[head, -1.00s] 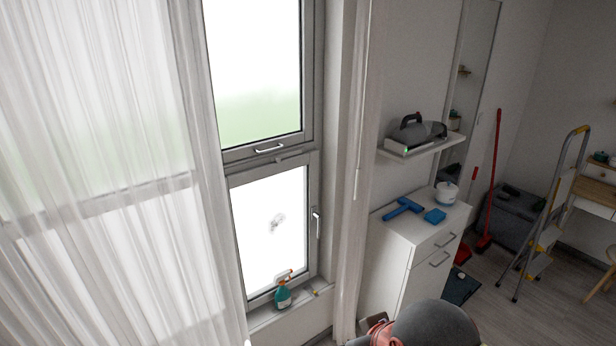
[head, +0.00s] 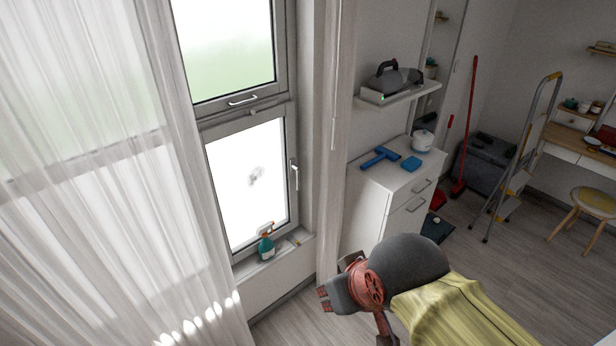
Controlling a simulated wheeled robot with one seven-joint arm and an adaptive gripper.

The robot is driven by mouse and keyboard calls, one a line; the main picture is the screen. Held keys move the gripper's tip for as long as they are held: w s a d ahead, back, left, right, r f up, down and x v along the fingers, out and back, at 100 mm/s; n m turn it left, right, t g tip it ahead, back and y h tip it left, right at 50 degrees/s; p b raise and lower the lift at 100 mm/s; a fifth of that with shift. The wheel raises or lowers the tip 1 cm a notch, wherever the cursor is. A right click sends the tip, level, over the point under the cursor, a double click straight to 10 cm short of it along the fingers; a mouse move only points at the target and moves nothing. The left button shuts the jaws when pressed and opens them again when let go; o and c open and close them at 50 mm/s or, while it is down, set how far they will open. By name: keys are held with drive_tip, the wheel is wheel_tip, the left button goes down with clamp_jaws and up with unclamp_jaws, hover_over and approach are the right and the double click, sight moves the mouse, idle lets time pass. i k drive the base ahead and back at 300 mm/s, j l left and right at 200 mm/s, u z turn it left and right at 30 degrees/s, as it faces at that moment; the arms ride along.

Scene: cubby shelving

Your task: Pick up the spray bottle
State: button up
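The spray bottle (head: 266,247) is teal with a white label and an orange and white trigger head. It stands upright on the window sill, close to the lower window pane. My gripper (head: 324,299) is in the lower middle of the head view, to the right of the bottle and nearer to me. It is apart from the bottle. Its red-tipped fingers point left and look spread, with nothing seen between them. My grey and yellow arm reaches in from the lower right.
A small yellow item (head: 297,242) lies on the window sill (head: 277,262) right of the bottle. A sheer curtain (head: 100,200) hangs at left. A white cabinet (head: 375,215) with a blue squeegee (head: 380,157), blue sponge (head: 411,163) and white pot (head: 423,141) stands right. A stepladder (head: 520,160) is farther back.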

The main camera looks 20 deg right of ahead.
sight(267, 248)
drive_tip(key=i+l+u, duration=0.85)
drive_tip(key=l, duration=0.25)
drive_tip(key=i+l+u, duration=0.3)
drive_tip(key=l, duration=0.2)
